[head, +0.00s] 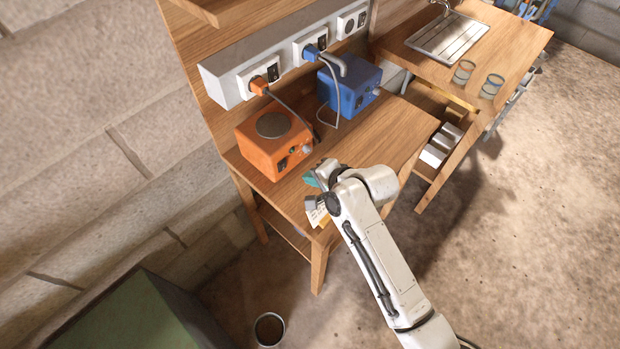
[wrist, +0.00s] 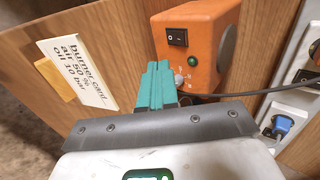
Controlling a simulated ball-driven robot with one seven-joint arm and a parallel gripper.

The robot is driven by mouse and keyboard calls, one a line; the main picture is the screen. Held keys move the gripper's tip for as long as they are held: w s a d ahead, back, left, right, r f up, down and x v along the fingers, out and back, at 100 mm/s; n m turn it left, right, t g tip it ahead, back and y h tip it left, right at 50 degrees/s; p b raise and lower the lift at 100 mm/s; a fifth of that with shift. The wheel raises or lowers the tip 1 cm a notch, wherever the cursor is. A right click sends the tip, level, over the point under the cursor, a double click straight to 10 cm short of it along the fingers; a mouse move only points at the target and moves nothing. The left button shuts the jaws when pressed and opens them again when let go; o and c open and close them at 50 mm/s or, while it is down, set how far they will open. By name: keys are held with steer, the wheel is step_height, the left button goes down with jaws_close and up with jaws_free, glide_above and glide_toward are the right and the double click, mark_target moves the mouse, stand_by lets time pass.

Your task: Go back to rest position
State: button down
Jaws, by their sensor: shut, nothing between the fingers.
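My gripper (head: 312,180) is at the front left part of the wooden bench (head: 375,140), close to the orange burner box (head: 268,150). In the wrist view its teal fingers (wrist: 157,85) are together with nothing between them. They point toward the front of the orange box (wrist: 199,30), which has a black switch, a green lamp and a knob. From this view I cannot tell whether the fingertips touch anything. My arm reaches up from the lower right of the head view.
A burner card (wrist: 78,75) lies beside the gripper. A blue box (head: 350,88) stands behind, with cables up to a white socket strip (head: 232,80). A drawer (head: 432,172) is open at the right. A round bin (head: 269,329) stands on the floor; floor at right is clear.

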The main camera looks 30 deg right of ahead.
steer(key=shift+s, duration=0.15)
steer(key=shift+d+r, duration=0.1)
stand_by(0.3)
steer(key=s+d+r+n+g+h, duration=0.2)
steer(key=s+r+n, duration=0.1)
steer(key=s+n, duration=0.55)
steer(key=s+d+r+n+g+h, duration=0.1)
steer(key=s+d+r+n+g, duration=0.1)
steer(key=s+n, duration=0.65)
steer(key=s+d+f+m+g+b, duration=0.1)
steer(key=s+f+m+g+b, duration=0.2)
steer(key=s+f, duration=0.8)
steer(key=shift+s+d+g+b, duration=0.25)
steer(key=shift+s+g+b, duration=0.45)
steer(key=shift+s+b, duration=0.5)
steer(key=shift+w+f, duration=0.1)
steer(key=shift+w, duration=0.05)
